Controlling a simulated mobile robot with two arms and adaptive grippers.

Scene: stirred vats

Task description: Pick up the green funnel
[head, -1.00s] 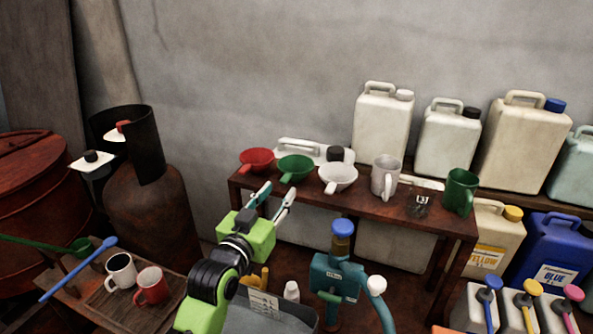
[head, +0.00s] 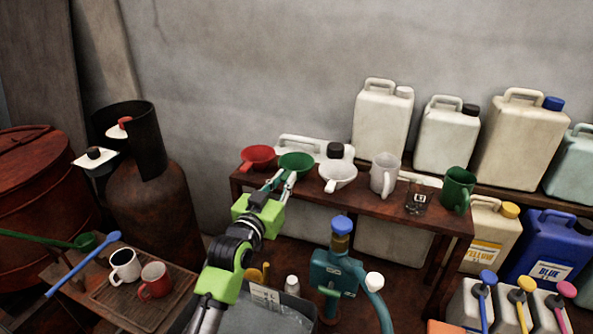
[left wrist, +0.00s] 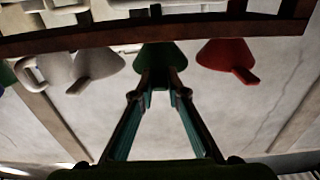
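The green funnel (head: 297,161) rests on the wooden shelf (head: 400,214), between a red funnel (head: 258,156) and a white funnel (head: 338,175). My left gripper (head: 281,180) reaches up to the shelf's front edge, with its fingertips at the near side of the green funnel. In the left wrist view, the green funnel (left wrist: 158,55) is straight ahead of the fingertips (left wrist: 159,80). The two fingers look apart, one on each side of the funnel's handle, which they partly hide. Contact cannot be made out. My right gripper is not in view.
A teal device with a blue cap (head: 341,225) stands before the shelf. Large canisters (head: 383,122) stand behind.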

